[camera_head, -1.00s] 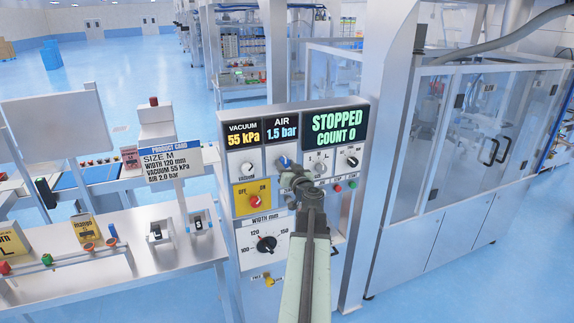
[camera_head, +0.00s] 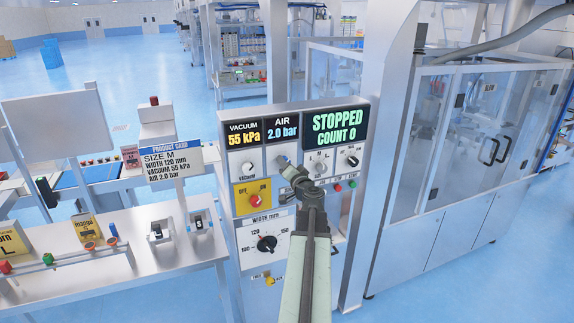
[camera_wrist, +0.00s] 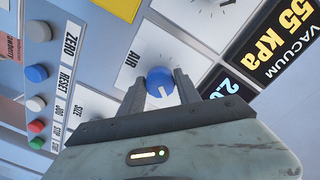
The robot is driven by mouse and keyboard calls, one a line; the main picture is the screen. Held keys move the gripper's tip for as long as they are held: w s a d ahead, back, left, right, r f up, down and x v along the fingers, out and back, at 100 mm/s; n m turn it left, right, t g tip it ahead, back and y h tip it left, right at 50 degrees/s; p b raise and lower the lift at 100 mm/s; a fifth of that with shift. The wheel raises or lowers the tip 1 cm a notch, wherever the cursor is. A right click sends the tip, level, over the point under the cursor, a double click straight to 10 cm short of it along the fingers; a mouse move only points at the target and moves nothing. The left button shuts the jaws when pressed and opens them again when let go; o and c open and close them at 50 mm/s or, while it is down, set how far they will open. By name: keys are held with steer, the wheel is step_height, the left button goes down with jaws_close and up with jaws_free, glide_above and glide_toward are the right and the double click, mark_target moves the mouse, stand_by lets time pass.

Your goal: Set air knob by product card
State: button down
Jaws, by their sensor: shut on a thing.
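The blue air knob (camera_wrist: 160,82) sits on the panel beside the "AIR" label, and its white pointer line shows in the wrist view. My gripper (camera_wrist: 160,90) is shut on it, one finger on each side. In the head view my gripper (camera_head: 288,168) covers most of the knob, at the panel below the air display. The air display (camera_head: 283,128) reads 2.0 bar. The product card (camera_head: 172,165) on the left reads size M, width 120 mm, vacuum 55 kPa, air 2.0 bar.
The vacuum knob (camera_head: 248,169) is left of my gripper, and the vacuum display (camera_head: 244,134) reads 55 kPa. The status display (camera_head: 337,127) reads STOPPED, COUNT 0. A glass-doored machine (camera_head: 450,190) stands at right.

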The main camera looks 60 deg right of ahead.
steer(key=shift+s+m, duration=0.1)
steer(key=shift+m, duration=0.2)
steer(key=c, duration=0.9)
jaws_free()
steer(key=shift+s, duration=0.1)
steer(key=shift+o, duration=0.2)
